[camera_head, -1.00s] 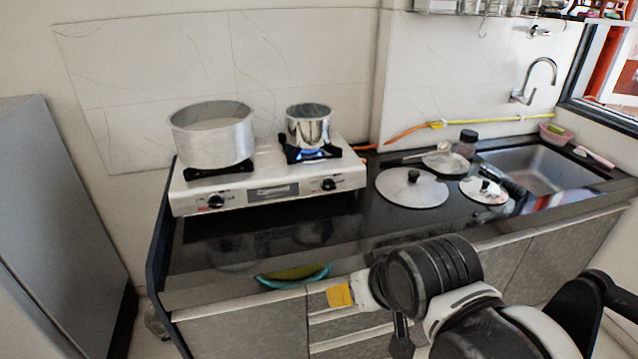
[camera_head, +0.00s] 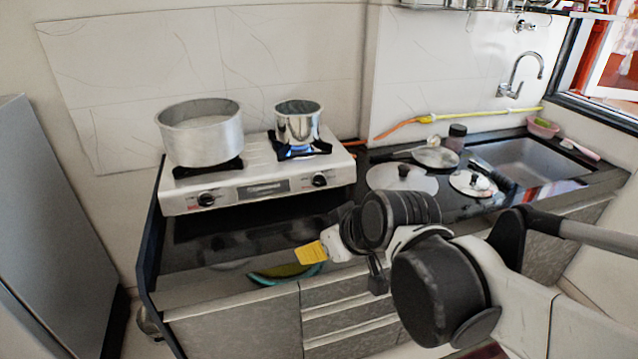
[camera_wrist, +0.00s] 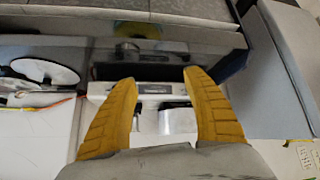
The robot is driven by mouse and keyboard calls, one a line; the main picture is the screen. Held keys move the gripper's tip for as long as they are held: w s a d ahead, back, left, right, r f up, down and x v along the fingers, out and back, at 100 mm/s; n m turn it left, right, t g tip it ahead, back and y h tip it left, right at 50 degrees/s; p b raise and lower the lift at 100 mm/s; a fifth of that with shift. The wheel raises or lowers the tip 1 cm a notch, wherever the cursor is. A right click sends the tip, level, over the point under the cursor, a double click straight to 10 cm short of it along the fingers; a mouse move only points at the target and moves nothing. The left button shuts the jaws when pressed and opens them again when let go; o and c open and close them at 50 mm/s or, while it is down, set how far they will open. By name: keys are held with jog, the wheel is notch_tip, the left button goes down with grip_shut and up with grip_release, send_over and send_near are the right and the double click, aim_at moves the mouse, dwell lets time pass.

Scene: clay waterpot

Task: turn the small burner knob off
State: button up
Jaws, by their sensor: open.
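The white stove (camera_head: 265,192) stands on the black counter with two black knobs on its front. The right knob (camera_head: 319,180) is below the small steel pot (camera_head: 298,124), with a blue flame (camera_head: 297,149) under that pot. The left knob (camera_head: 206,199) is below the large pot (camera_head: 201,137). My gripper (camera_head: 310,253) is in front of and below the stove, near the counter's front edge, apart from both knobs. In the wrist view its yellow fingers (camera_wrist: 161,77) are spread and empty, with the stove (camera_wrist: 152,88) between them. The knobs are not clear there.
Pot lids (camera_head: 402,180) lie on the counter right of the stove, near a sink (camera_head: 520,160). A teal and yellow bowl-like thing (camera_head: 283,273) is at the counter's front edge, close to my gripper. A grey cabinet (camera_head: 55,230) stands at the left.

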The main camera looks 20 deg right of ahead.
jog(key=w+d+n+t+y, duration=0.15)
jog(key=w+n, duration=0.25)
jog(key=w, duration=0.9)
jog(key=n+t+h, duration=0.1)
jog(key=n+t, duration=0.5)
jog(key=n, duration=0.2)
send_near(321, 184)
jog(key=w, duration=0.1)
jog(key=b+x, duration=0.3)
jog(key=x, duration=0.7)
jog(key=shift+s+a+b, duration=0.1)
jog(key=shift+b, duration=0.3)
jog(key=shift+w, duration=0.4)
jog(key=c, duration=1.1)
